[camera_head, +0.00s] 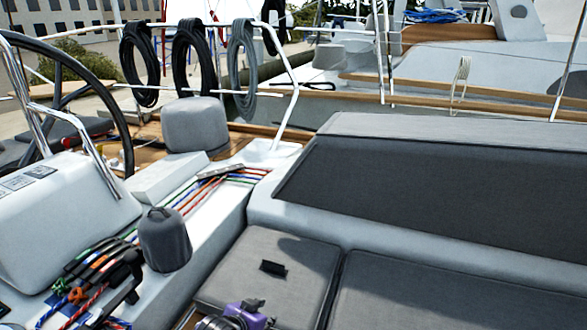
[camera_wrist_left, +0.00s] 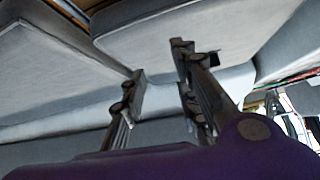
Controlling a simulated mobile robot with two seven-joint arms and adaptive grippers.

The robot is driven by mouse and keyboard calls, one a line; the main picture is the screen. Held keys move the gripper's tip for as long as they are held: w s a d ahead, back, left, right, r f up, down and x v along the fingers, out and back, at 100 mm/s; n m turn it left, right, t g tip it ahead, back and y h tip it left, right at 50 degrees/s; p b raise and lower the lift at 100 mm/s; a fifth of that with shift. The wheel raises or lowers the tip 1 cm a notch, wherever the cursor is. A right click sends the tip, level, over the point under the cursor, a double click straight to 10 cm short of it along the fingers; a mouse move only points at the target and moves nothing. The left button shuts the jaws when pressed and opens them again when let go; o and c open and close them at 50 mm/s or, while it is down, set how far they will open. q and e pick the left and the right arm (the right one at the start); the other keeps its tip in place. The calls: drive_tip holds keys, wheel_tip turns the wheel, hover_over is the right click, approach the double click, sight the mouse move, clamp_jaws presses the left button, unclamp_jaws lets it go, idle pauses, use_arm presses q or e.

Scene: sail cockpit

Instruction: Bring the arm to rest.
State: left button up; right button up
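My left gripper (camera_head: 243,317) shows at the bottom edge of the head view as a purple and grey body, partly cut off by the frame. It is in front of the grey seat cushions. In the left wrist view, its two dark fingers (camera_wrist_left: 160,66) stand apart with a clear gap and nothing between them. The gripper is open and empty. My right gripper is in neither view.
Grey seat cushions (camera_head: 400,293) lie nearby, with a small black piece (camera_head: 273,268) on one. The backrest (camera_head: 430,190) rises behind. At left are a covered winch (camera_head: 164,240), coloured ropes (camera_head: 85,270) and a steering wheel (camera_head: 95,72).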

use_arm(q)
drive_tip(key=s+a+f+n+y+p, duration=0.1)
drive_tip(key=s+a+f, duration=0.1)
drive_tip(key=s, duration=1)
drive_tip(key=s+a+f+n+y+p, duration=0.1)
drive_tip(key=s+a, duration=0.4)
drive_tip(key=s, duration=0.8)
drive_tip(key=s+a+f+n+y+p, duration=0.1)
drive_tip(key=s+a+f+n, duration=0.1)
drive_tip(key=s, duration=1.1)
drive_tip(key=shift+a+f+n, duration=0.3)
drive_tip(key=shift+a+n, duration=0.3)
drive_tip(key=shift+a, duration=0.6)
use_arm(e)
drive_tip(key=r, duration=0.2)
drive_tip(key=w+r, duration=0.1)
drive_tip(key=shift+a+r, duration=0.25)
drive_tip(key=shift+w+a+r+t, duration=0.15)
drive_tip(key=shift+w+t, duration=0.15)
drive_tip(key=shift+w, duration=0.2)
